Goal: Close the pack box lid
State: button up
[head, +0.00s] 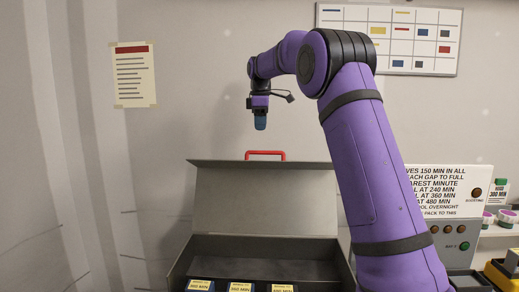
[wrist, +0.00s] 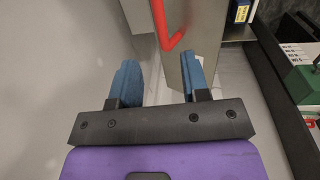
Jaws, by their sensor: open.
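The pack box (head: 180,268) is a dark grey case, and its lid (head: 265,200) stands raised at the back. A red handle (head: 266,153) sits on the lid's top edge. My gripper (head: 260,124) has blue fingers and hangs above the lid's top edge, near the handle and apart from it in the head view. In the wrist view my gripper (wrist: 161,62) is open, with nothing held between its fingers. There the red handle (wrist: 161,24) lies beyond the fingertips, and the grey lid (wrist: 205,22) runs beside and behind the right finger. Whether that finger touches the lid is unclear.
Several packs with yellow labels (head: 241,287) are at the box's front. A control panel with a printed sign (head: 440,190) stands at the right, beside a yellow-edged container (head: 500,275). Wall behind carries a notice (head: 133,75) and a chart (head: 420,45). Air left of the lid is clear.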

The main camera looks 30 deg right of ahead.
jog(key=f, duration=0.9)
jog(key=shift+w+d+f, duration=0.1)
jog(key=shift+w+d, duration=0.15)
jog(key=shift+w, duration=0.1)
grip_shut()
